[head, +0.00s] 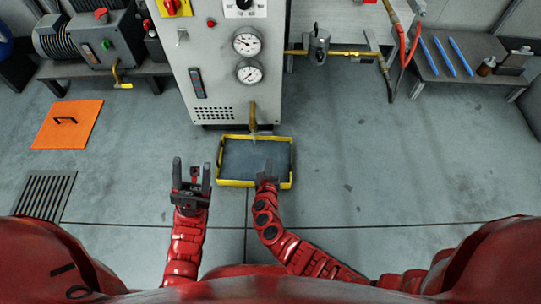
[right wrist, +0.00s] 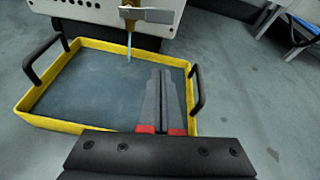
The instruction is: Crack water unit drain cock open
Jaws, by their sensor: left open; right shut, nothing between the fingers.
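The water unit (head: 225,75) is a grey cabinet with gauges. Its brass drain cock (head: 253,115) sticks out low on the front, above a yellow-rimmed tray (head: 219,160). In the right wrist view, the drain cock (right wrist: 130,24) has a grey lever (right wrist: 150,14) lying crosswise to the right. A thin pale-blue streak, which looks like water, hangs below the cock's mouth towards the tray. My right gripper (head: 267,178) is shut and empty over the tray's near right part, apart from the cock. Its fingers (right wrist: 162,85) point towards the cabinet. My left gripper (head: 192,168) is open and empty, left of the tray.
The tray has black side handles (right wrist: 197,90). An orange floor plate (head: 68,125) and a drain grate (head: 42,195) lie at left. A bench with a motor (head: 65,40) stands back left, a shelf with blue rods (head: 440,57) back right. The right floor is clear.

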